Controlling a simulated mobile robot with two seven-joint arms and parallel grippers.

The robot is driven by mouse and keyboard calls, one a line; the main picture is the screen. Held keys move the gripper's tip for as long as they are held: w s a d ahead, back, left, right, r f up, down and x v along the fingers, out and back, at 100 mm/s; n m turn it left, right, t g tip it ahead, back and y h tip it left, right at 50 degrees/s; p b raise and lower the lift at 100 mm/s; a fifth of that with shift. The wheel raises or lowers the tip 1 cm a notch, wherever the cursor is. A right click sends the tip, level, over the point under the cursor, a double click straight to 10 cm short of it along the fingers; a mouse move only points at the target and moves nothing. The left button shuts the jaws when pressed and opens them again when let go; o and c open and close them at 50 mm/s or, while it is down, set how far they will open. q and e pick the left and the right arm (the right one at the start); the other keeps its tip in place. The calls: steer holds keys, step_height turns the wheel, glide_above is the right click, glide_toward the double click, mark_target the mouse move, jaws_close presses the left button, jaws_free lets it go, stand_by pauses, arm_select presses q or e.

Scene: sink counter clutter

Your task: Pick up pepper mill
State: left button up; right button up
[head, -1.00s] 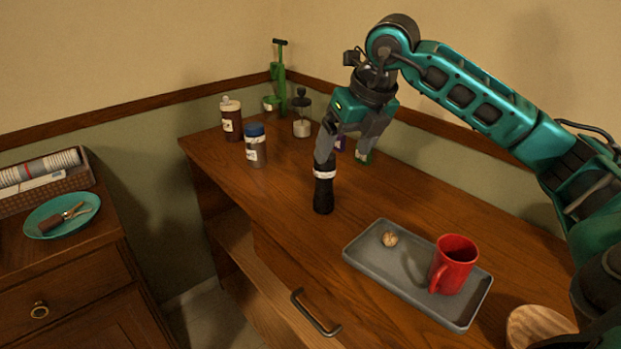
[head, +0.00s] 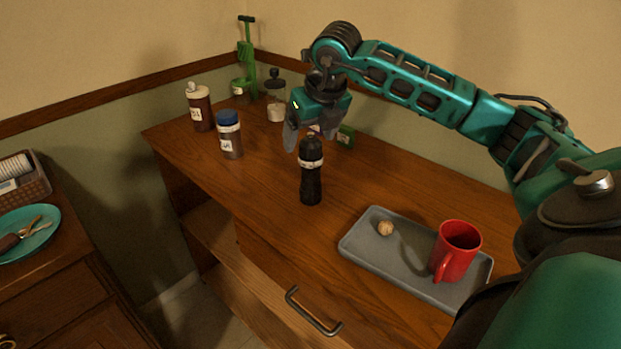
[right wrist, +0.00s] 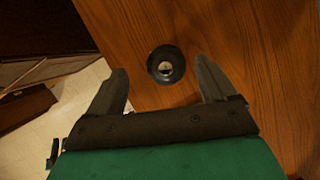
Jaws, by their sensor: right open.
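The pepper mill (head: 311,184) is black with a pale band and stands upright on the wooden counter, left of the grey tray. My right gripper (head: 307,128) is open and empty. My left gripper is not in view.
The grey tray (head: 362,250) holds a walnut (head: 385,228) and a red mug (head: 455,251). A blue-capped jar (head: 229,135), a brown bottle (head: 200,108), a glass bottle (head: 275,100) and a green tool (head: 246,60) stand at the back left. Bare counter surrounds the mill.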

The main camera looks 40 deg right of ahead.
glide_above(311, 178)
steer(key=w+d, duration=0.2)
steer(key=f, duration=0.4)
steer(key=shift+w+a+f, duration=0.2)
steer(key=shift+a+f, duration=0.05)
steer(key=shift+f, duration=0.15)
steer(key=shift+c, duration=0.2)
steer(key=shift+r, duration=0.1)
jaws_close()
